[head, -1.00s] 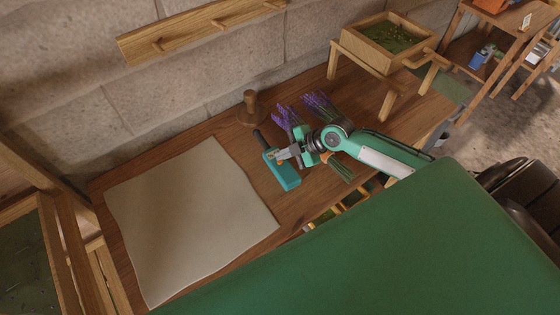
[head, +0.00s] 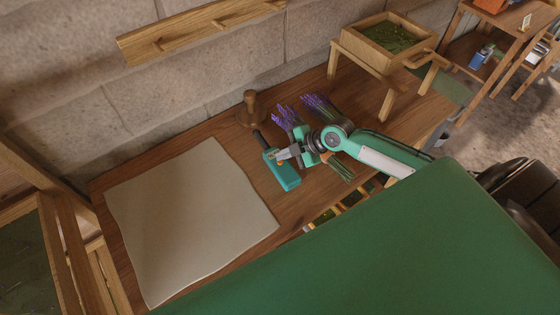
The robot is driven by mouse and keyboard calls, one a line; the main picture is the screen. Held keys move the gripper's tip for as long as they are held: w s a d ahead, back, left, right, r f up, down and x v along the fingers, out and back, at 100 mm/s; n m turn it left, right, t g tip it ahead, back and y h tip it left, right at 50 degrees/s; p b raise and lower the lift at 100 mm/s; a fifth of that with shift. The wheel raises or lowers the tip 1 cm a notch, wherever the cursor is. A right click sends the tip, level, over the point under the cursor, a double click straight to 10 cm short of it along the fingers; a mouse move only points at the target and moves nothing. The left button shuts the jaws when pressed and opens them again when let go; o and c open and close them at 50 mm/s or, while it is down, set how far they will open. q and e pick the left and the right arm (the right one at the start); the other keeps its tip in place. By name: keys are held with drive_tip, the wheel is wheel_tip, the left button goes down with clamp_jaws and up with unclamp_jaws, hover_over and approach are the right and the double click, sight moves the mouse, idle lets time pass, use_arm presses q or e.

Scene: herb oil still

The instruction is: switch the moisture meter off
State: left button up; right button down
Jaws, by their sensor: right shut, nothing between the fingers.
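The moisture meter is a teal handheld box (head: 286,180) with a dark probe at its far end. It lies on the wooden table, just right of the pale cloth. My right gripper (head: 277,156) is shut and empty, with its fingertips over the meter's upper part. Whether the tips touch the meter cannot be told from this angle. The fingers partly cover the meter's face, and its switch is too small to make out. My left gripper is not in view.
A pale cloth (head: 190,220) covers the table's left part. A wooden stamp-like object (head: 251,111) stands behind the meter. Lavender bunches (head: 318,104) lie behind and under my right arm. A raised wooden sieve box (head: 388,45) stands at the back right.

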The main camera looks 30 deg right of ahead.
drive_tip(key=shift+f, duration=0.15)
drive_tip(key=shift+f+b, duration=0.3)
drive_tip(key=shift+b, duration=0.1)
drive_tip(key=shift+f, duration=0.15)
idle(0.5)
drive_tip(key=shift+r, duration=0.6)
drive_tip(key=shift+p, duration=0.3)
wheel_tip(320, 180, up, 6)
drive_tip(key=p, duration=0.4)
idle(0.4)
